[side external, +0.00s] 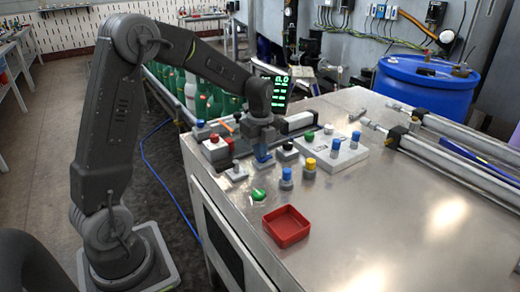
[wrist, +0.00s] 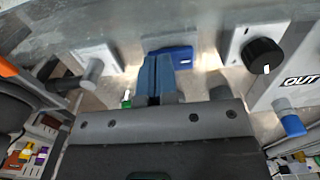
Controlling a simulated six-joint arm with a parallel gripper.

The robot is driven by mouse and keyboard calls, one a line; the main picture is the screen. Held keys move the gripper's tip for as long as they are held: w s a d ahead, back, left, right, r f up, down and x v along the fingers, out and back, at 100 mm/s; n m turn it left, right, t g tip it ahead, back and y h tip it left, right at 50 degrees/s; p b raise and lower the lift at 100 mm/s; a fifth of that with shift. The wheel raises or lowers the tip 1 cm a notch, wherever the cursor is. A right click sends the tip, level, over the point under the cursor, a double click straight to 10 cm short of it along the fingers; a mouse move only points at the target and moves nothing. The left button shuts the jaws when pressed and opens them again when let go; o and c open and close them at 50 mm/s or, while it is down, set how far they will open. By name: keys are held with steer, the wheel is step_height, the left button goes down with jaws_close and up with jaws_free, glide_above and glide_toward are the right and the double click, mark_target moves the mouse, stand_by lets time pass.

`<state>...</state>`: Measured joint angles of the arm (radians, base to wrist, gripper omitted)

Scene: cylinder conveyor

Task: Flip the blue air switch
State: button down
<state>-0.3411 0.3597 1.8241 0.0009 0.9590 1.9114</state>
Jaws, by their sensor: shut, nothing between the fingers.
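My gripper (side external: 262,152) points down from above. In the wrist view its two dark blue fingers (wrist: 157,62) lie side by side, shut with nothing between them. The fingertips are very close to the switch; I cannot tell whether they touch it.
A grey lever switch (side external: 237,173) stands left of it, and a black knob (side external: 287,150) right. A green knob (side external: 258,194), yellow-topped cylinder (side external: 310,168), blue-topped cylinder (side external: 286,178) and red tray (side external: 286,227) are nearer the camera. The table's right front is clear.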

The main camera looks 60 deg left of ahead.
steer(key=shift+f, duration=0.1)
steer(key=shift+s+f, duration=0.3)
steer(key=shift+f, duration=0.2)
steer(key=shift+w, duration=0.15)
steer(key=shift+w+r, duration=0.2)
steer(key=shift+w, duration=0.45)
steer(key=shift+r, duration=0.15)
